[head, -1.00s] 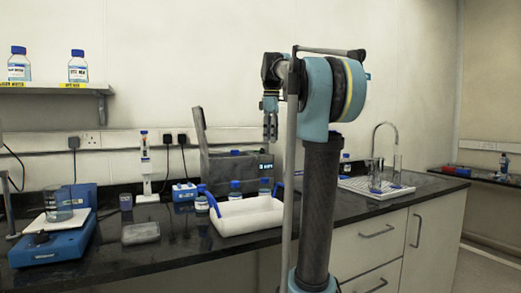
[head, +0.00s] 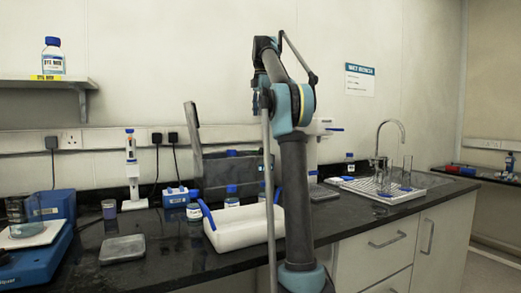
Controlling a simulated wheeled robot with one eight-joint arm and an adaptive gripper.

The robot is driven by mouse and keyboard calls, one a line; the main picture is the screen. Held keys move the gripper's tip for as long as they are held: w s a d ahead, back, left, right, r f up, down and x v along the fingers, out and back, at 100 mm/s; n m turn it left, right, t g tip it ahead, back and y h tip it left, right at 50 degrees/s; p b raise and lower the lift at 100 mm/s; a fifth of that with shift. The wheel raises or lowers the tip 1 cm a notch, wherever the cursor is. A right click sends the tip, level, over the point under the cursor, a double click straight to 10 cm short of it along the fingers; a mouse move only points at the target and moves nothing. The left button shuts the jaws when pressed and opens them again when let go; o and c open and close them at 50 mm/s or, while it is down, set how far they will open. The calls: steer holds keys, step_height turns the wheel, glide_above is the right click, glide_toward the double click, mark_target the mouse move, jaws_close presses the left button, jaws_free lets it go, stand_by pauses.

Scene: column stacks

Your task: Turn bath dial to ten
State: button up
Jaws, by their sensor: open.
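The bath looks to be the dark grey box (head: 215,172) with a raised lid, standing against the wall behind a white tray. A bottle's blue cap shows at its top edge. I cannot make out its dial; my arm hides the right end of its front. My gripper (head: 256,106) hangs fingers down, high above the bath's right part and apart from it. It is small and partly covered by my arm, with nothing seen in it. It is open.
The white tray (head: 232,236) with blue handles and several blue-capped bottles stand before the bath. A blue stirrer (head: 30,262) with a beaker is at the left. A drying rack (head: 405,193) with glassware stands right. A shelf (head: 40,84) is upper left.

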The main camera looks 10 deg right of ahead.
mark_target(261, 151)
step_height(261, 151, down, 17)
steer(key=shift+r, duration=0.15)
stand_by(0.6)
jaws_close()
